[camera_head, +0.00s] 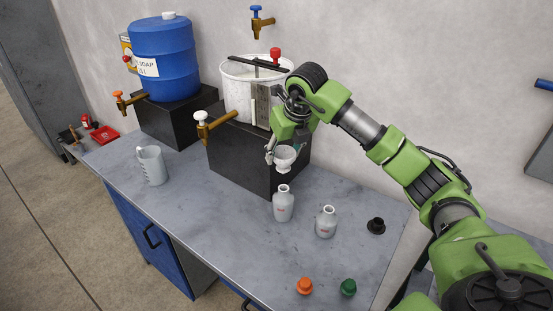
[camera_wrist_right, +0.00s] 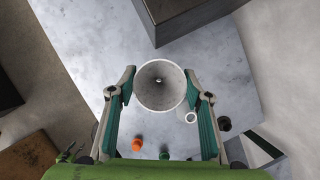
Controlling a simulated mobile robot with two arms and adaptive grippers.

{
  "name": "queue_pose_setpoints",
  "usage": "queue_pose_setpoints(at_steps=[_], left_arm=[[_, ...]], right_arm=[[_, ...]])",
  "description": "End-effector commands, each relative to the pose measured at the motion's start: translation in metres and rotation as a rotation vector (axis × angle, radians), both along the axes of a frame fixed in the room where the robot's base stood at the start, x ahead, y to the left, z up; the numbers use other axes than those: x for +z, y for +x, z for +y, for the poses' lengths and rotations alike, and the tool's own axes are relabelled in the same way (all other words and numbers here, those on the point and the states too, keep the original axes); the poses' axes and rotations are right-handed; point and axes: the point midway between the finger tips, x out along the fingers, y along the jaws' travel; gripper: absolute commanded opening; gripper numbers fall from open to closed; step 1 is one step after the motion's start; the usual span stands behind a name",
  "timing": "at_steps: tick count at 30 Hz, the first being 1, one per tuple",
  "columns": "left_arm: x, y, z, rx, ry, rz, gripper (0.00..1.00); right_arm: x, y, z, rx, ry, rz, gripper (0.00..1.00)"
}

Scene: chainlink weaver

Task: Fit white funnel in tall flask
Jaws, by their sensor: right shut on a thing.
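The white funnel (camera_head: 286,156) is held by my right gripper (camera_head: 281,149) in the air, its wide mouth up, above the flasks. In the right wrist view, the funnel (camera_wrist_right: 161,98) sits between the two fingers, and I look down into its cone. The tall flask (camera_head: 283,207), white with an open neck, stands upright on the bench below the funnel. The funnel is apart from the neck. In the wrist view the tall flask appears hidden behind the funnel. My left gripper is out of view.
A shorter white flask (camera_head: 326,223) stands to the right. A black cap (camera_head: 376,226), orange cap (camera_head: 304,286) and green cap (camera_head: 348,287) lie nearby. A black stand (camera_head: 243,160) with a white bucket (camera_head: 238,90) is close behind. A jug (camera_head: 151,166) stands left.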

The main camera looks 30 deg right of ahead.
Motion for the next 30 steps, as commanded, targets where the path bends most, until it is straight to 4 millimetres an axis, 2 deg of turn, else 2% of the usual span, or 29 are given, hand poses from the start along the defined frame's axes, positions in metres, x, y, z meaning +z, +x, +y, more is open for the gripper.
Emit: queue_pose_setpoints(at_steps=[5, 12, 24, 30], left_arm=[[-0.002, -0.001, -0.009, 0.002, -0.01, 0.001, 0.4], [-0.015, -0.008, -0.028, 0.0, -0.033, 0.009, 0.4], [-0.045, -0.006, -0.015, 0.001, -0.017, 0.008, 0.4], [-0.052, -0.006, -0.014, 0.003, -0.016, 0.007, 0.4]], right_arm=[[-0.003, 0.002, -0.004, -0.003, -0.002, 0.002, 0.24], [-0.022, 0.002, -0.004, -0.002, -0.002, 0.002, 0.24], [-0.068, 0.001, -0.004, -0.003, -0.001, 0.002, 0.24], [-0.077, 0.002, -0.004, -0.003, -0.002, 0.0, 0.24]])
